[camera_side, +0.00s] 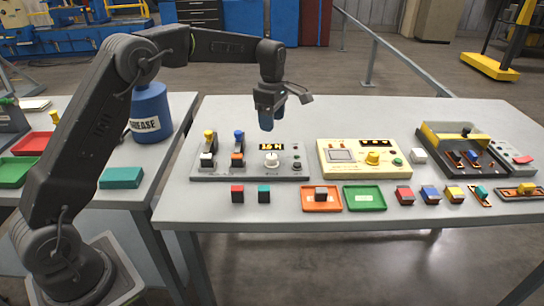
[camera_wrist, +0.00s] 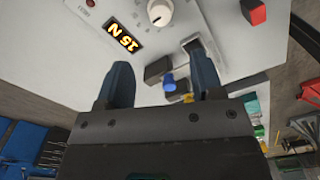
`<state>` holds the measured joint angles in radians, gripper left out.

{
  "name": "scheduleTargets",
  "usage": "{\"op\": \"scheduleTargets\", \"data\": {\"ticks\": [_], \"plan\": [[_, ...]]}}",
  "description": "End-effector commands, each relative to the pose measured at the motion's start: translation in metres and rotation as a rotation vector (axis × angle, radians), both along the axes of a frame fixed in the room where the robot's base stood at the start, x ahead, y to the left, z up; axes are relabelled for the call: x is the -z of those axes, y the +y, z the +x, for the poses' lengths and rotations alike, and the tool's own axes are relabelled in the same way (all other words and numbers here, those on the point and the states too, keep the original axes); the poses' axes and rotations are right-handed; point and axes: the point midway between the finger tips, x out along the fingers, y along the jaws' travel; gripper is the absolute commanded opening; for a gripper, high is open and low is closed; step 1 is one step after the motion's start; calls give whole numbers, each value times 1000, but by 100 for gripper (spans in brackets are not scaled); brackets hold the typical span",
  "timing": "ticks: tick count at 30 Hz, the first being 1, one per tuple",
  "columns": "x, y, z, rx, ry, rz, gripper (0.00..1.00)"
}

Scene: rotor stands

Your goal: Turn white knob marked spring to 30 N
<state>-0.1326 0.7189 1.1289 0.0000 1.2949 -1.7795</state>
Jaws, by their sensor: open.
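The white knob (camera_side: 271,159) sits on the grey spring panel (camera_side: 222,175), below a small lit display (camera_side: 270,147). In the wrist view the white knob (camera_wrist: 159,12) is at the top edge, partly cut off, with dial marks around it. The display (camera_wrist: 122,38) there appears to read 15 N. My gripper (camera_side: 272,117) hangs above the back of the panel, clear of the knob. Its two blue fingers are open, with nothing held between them in the wrist view (camera_wrist: 162,80).
Two levers, yellow-topped (camera_side: 209,136) and blue-topped (camera_side: 239,136), stand left of the knob. A cream panel with a yellow knob (camera_side: 373,158) is to the right. Red (camera_side: 237,194) and teal (camera_side: 264,194) blocks and an orange tray (camera_side: 309,200) lie in front.

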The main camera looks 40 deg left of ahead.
Motion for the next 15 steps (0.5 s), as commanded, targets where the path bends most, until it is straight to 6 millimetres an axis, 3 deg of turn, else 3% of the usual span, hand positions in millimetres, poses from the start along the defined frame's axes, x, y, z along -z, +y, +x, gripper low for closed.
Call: {"op": "scheduleTargets", "data": {"ticks": [15], "plan": [[99,0,-1,4,2,-1,61]]}}
